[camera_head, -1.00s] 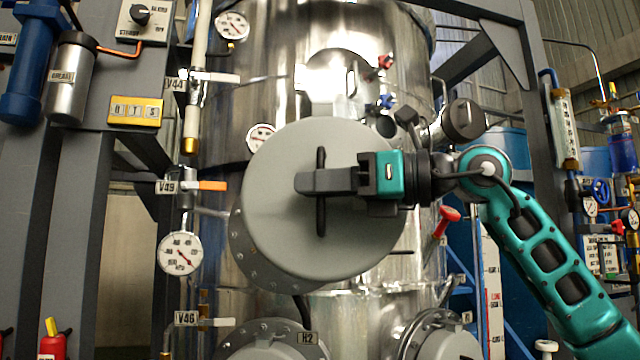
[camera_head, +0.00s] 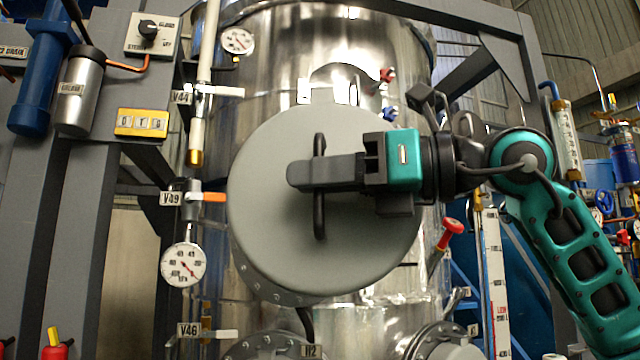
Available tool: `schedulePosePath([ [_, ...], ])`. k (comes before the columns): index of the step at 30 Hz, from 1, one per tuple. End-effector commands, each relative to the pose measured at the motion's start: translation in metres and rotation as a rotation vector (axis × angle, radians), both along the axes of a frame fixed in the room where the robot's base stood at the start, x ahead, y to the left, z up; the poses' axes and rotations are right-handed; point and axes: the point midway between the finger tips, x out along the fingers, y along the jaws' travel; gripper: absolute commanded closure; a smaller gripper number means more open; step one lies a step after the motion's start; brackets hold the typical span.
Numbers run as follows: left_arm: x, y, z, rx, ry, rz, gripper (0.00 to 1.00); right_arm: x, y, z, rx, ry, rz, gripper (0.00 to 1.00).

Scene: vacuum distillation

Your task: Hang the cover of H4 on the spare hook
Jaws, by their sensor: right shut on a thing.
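A large round grey cover (camera_head: 275,235) is held in front of the shiny steel vessel (camera_head: 290,50). My right gripper (camera_head: 318,174) is shut on the black bar handle (camera_head: 320,215) at the middle of the cover. The cover hides the vessel wall behind it, and part of a bolted flange (camera_head: 262,287) shows below its lower left edge. I cannot read an H4 label and cannot make out the spare hook. My left gripper is not in view.
Left of the cover are valve V49 with an orange lever (camera_head: 208,197), a dial gauge (camera_head: 184,265) and the V44 valve (camera_head: 210,91). A red-topped handle (camera_head: 452,228) is close on the right.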

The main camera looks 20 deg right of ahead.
Motion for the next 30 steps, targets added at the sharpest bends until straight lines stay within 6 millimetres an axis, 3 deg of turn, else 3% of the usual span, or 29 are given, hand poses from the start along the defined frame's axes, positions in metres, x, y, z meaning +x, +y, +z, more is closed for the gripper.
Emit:
schedulePosePath([
  [30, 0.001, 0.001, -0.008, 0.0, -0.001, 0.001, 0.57, -0.07, 0.039, 0.001, 0.001, -0.006, 0.002, 1.0],
])
